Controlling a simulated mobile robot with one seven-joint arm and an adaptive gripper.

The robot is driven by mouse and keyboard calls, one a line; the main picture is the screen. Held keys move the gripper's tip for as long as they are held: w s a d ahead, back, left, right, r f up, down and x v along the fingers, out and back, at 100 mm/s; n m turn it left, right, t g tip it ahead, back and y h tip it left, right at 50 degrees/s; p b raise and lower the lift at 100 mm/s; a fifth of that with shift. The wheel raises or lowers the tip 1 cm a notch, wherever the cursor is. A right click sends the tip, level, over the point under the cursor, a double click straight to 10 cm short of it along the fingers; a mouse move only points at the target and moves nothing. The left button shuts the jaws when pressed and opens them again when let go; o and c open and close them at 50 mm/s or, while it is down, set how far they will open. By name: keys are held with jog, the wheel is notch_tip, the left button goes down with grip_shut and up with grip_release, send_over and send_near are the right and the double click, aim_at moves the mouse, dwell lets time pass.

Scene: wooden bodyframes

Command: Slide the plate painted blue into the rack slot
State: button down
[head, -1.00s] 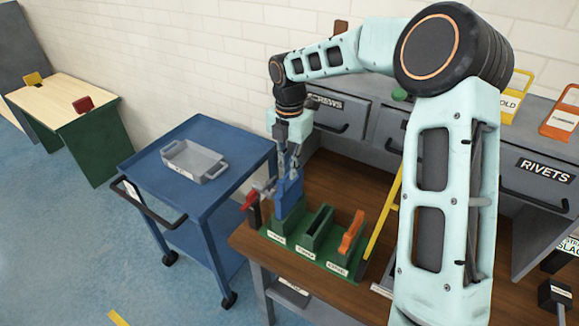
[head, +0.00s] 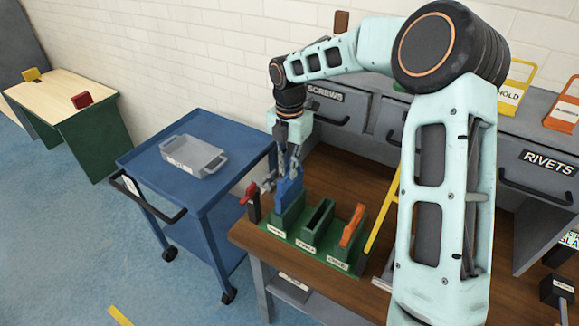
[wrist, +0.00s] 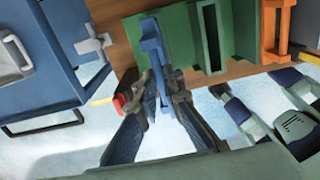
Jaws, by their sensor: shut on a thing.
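My gripper (head: 288,172) is shut on the blue plate (head: 290,190) and points down at the bench's left end. The green rack (head: 310,246) stands below it with labelled slots. The plate's lower end meets the top of the left slot block (head: 287,221); I cannot tell how far it is inside. The middle slot (head: 318,220) is empty. An orange plate (head: 351,226) stands in the right slot. In the wrist view, the blue plate (wrist: 151,48) sits between my fingertips (wrist: 158,82), along the left side of the rack (wrist: 183,35).
A red-handled clamp or vise (head: 252,198) stands just left of the rack. A blue cart (head: 215,200) with a grey tray (head: 193,157) is further left. A yellow bar (head: 382,215) lies right of the rack. Grey drawers (head: 340,108) line the back.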

aim_at(289, 189)
jog(key=shift+f+b, duration=0.85)
jog(key=shift+f, duration=0.85)
jog(key=shift+r, duration=0.2)
jog(key=shift+r+p, duration=2.6)
jog(key=shift+r, duration=0.6)
jog(key=shift+f+b, duration=1.7)
jog(key=shift+f, duration=1.65)
jog(key=c, duration=2)
grip_release()
